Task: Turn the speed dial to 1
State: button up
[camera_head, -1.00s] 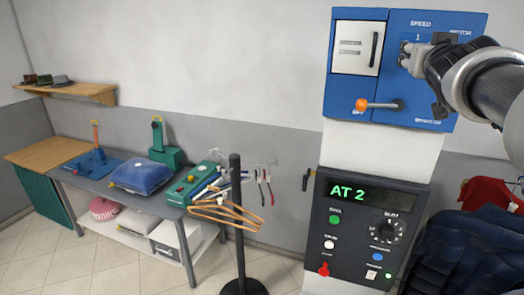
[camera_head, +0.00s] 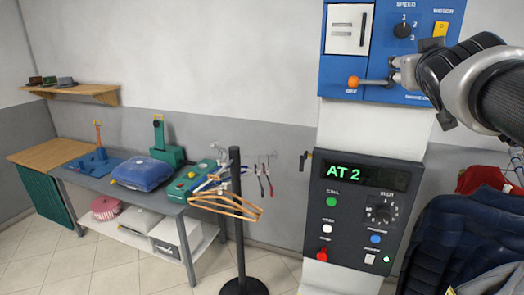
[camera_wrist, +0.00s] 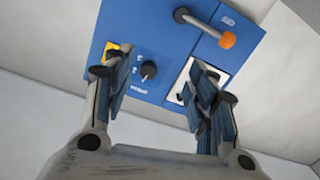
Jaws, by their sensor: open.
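The speed dial (camera_head: 402,31) is a small black knob on the blue panel (camera_head: 380,35), under the word SPEED with marks 1, 2 and 3 around it. It also shows in the wrist view (camera_wrist: 148,70), between the fingers in the picture. Which mark its pointer faces is too small to tell. My gripper (camera_head: 400,72) is below the dial in the head view, in front of the panel's lower part. In the wrist view my gripper (camera_wrist: 160,85) has its fingers spread, with nothing between them. It appears apart from the dial.
An orange-tipped lever (camera_head: 354,82) sticks out left of my gripper. A yellow motor switch (camera_head: 440,31) is right of the dial, and a white cover (camera_head: 346,30) is left. A dark console (camera_head: 350,230) below reads AT 2. Dark garments (camera_head: 450,240) hang at lower right.

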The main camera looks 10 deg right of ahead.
jog(key=s+a+f+g+y+b, duration=0.1)
jog(key=s+a+f+b, duration=0.1)
jog(key=f, duration=0.5)
jog(key=s+a+f+g+y+b, duration=0.1)
jog(key=s+a+f+b, duration=0.1)
jog(key=a+f, duration=0.3)
jog(key=shift+s+a+f+n, duration=0.3)
jog(key=shift+s+f, duration=0.6)
jog(key=shift+f, duration=0.55)
